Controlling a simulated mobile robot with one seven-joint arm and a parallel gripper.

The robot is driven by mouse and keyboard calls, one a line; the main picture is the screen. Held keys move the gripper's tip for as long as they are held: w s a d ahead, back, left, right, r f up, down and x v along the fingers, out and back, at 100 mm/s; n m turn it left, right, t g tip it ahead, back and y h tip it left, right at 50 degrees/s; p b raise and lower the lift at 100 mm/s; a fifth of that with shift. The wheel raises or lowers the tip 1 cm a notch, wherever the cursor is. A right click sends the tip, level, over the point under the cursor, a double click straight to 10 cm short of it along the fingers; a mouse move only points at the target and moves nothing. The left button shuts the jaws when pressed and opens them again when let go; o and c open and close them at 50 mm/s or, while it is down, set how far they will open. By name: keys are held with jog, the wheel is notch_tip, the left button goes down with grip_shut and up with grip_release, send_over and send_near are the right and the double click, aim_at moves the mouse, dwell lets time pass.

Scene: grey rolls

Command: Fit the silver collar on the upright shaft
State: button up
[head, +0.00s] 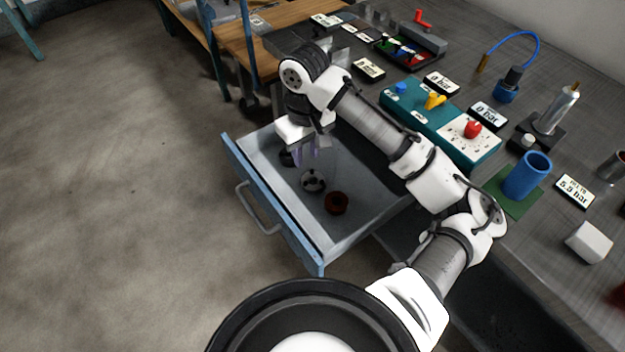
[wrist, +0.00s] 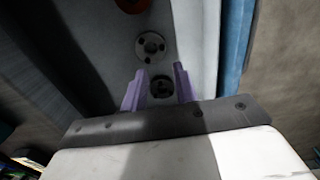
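The silver collar (head: 313,181) lies flat in the open drawer, between a rust-red collar (head: 336,203) and a dark collar (head: 287,158). The silver collar (wrist: 150,46) shows in the wrist view beyond my fingertips, with small holes around its bore. My gripper (head: 307,158) points down into the drawer, its purple fingers apart and empty. In the wrist view my gripper (wrist: 159,70) has the dark collar (wrist: 161,87) seen between its fingers; I cannot tell the height gap. A silver post with a brass tip (head: 558,108) stands on a dark base on the bench; I cannot tell if it is the shaft.
The drawer (head: 373,220) has raised walls around the collars, and a blue front with a handle (head: 258,208). On the bench are a teal control box (head: 410,108), a blue cup (head: 527,177) on a green mat, a white block (head: 589,242) and several labels. The floor at left is clear.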

aim_at(306, 182)
notch_tip(306, 182, down, 10)
jog(key=shift+a, duration=0.1)
grip_shut()
dwell(0.5)
